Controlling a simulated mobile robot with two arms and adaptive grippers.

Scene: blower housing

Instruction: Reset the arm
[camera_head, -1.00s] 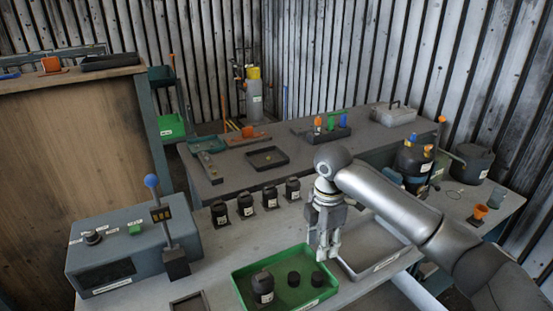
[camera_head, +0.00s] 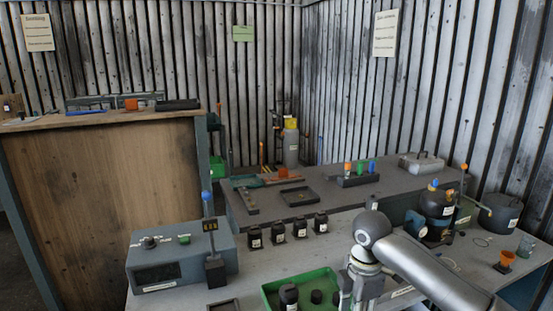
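My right arm comes in from the lower right, and its gripper (camera_head: 357,295) points down at the right edge of the green tray (camera_head: 270,291). The fingertips are low in the picture and partly cut off, so their opening cannot be told. The tray holds a black bottle (camera_head: 289,296) with a pale label and smaller dark round pieces (camera_head: 316,296). My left arm and gripper are not in view.
A grey control box (camera_head: 182,262) with a blue-knobbed lever (camera_head: 207,197) stands at left. Several black bottles (camera_head: 278,233) line the bench's back edge. A dark rear bench (camera_head: 330,202) carries trays and a toolbox (camera_head: 421,163). Black canisters (camera_head: 436,212) stand at right.

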